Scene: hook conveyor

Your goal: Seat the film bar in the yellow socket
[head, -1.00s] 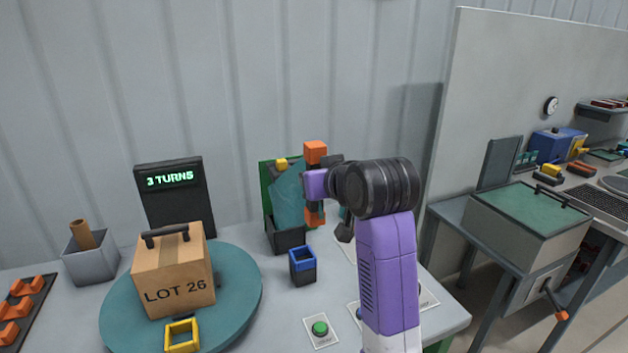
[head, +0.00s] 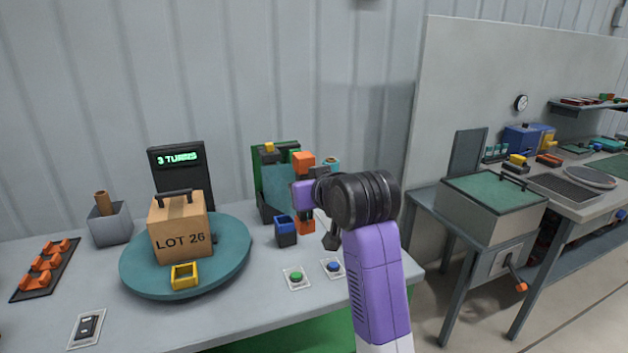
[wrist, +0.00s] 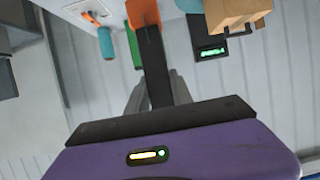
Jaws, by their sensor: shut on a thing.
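My gripper (head: 304,194) is shut on an upright bar with orange ends (head: 304,160), held above the table right of the blue-rimmed socket. In the wrist view, an orange end (wrist: 142,12) and a dark length of the bar run out from the jaws. I cannot tell for sure that this is the film bar. The yellow socket (head: 184,266) is a square, open-topped frame at the front of the teal turntable (head: 135,270). It stands in front of the LOT 26 box (head: 180,235), well left of my gripper, and looks empty.
The blue-rimmed dark socket (head: 286,238) stands near my gripper. Behind it is a green and dark stand (head: 265,190) with a yellow piece on top. A 3 TURNS display (head: 178,160) is behind the turntable. Green (head: 296,279) and blue (head: 334,267) buttons lie in front.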

